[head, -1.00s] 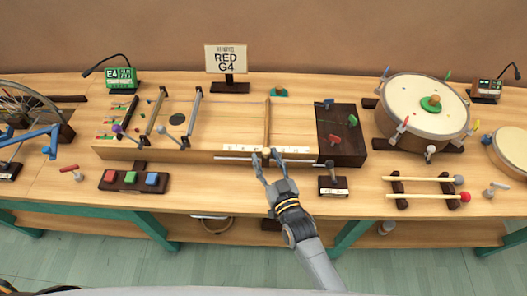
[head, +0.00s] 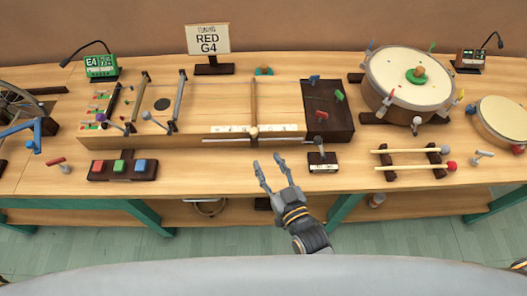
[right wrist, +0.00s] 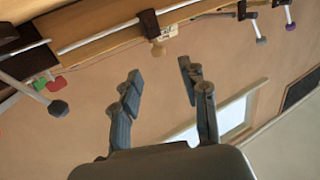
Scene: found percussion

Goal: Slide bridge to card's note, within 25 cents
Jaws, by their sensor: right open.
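The long wooden string box (head: 215,125) lies along the table with strings running across its top. The bridge (head: 253,105) is a thin upright bar across the strings, right of the box's middle, with a pale knob (head: 253,132) at its front end over a white scale strip (head: 280,128). The card (head: 208,39) behind the box reads "RED G4". The green tuner (head: 101,66) at the back left shows "E4". My right gripper (head: 273,168) is open and empty, in front of the knob and apart from it. My left gripper is not in view.
A block with red, green and blue buttons (head: 123,168) sits at the front left. A small lever stand (head: 322,160) stands right of my right gripper. Two mallets (head: 415,158) and a drum (head: 410,78) are at the right.

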